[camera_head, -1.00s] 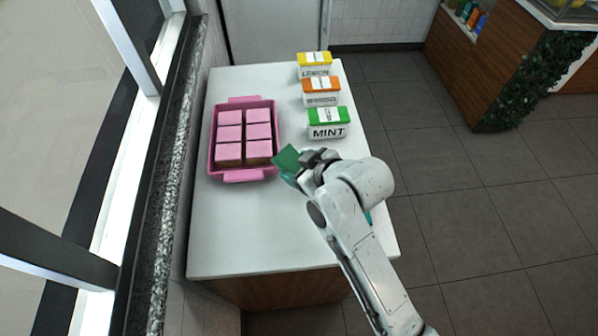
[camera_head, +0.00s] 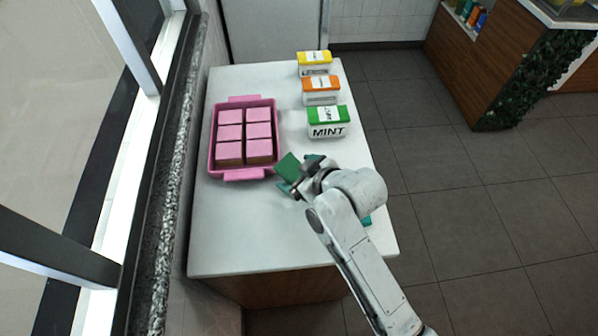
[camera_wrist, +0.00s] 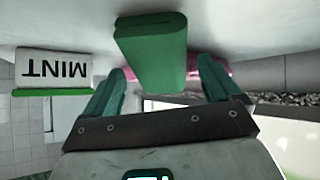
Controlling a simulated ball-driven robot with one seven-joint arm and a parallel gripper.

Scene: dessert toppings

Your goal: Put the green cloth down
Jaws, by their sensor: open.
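The green cloth (camera_head: 288,167), a folded block, is at the tip of my gripper (camera_head: 292,181), just right of the pink tray's lower right corner. In the wrist view the green cloth (camera_wrist: 152,50) lies between the spread teal fingers of my gripper (camera_wrist: 162,66), with a gap by the right finger. Whether the left finger touches it is unclear. The cloth seems to be on or very near the white table top (camera_head: 235,235); its underside is hidden.
A pink tray (camera_head: 213,150) of several pink-topped cakes is at left. The green MINT box (camera_head: 327,122), orange box (camera_head: 321,90) and yellow LEMON box (camera_head: 314,63) line the right side. A teal item (camera_head: 367,221) shows partly behind my arm. The front left table is clear.

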